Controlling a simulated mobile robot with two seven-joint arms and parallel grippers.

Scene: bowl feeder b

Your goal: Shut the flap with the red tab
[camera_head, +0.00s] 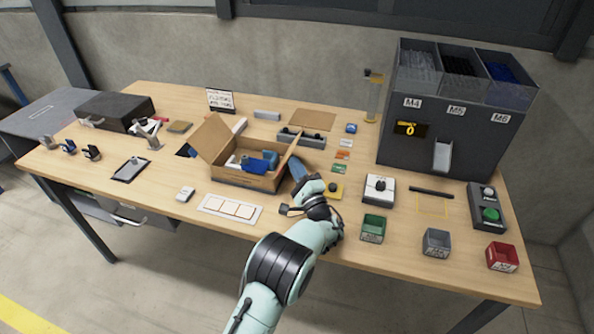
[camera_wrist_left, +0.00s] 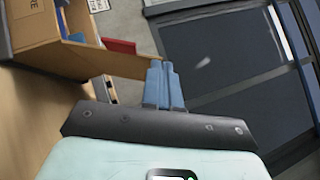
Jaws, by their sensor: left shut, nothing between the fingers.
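An open cardboard box (camera_head: 246,180) stands mid-table with blue and white items inside. Its left flap (camera_head: 210,138) stands up and leans outward. Its right flap (camera_head: 287,157) is also raised, beside my left gripper (camera_head: 297,166). In the left wrist view, a red tab (camera_wrist_left: 118,46) shows above the edge of a cardboard flap (camera_wrist_left: 135,64); I cannot make the tab out in the head view. My left gripper's blue fingers (camera_wrist_left: 164,84) are together and empty, close to that flap; whether they touch it I cannot tell. My right gripper is out of view.
A white panel (camera_head: 230,209) lies in front of the box. A yellow-based device (camera_head: 335,191) and a white switch box (camera_head: 378,188) stand right of my gripper. Green (camera_head: 373,228), grey (camera_head: 436,242) and red (camera_head: 502,257) bins line the front right. A tall dark dispenser (camera_head: 440,110) stands behind.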

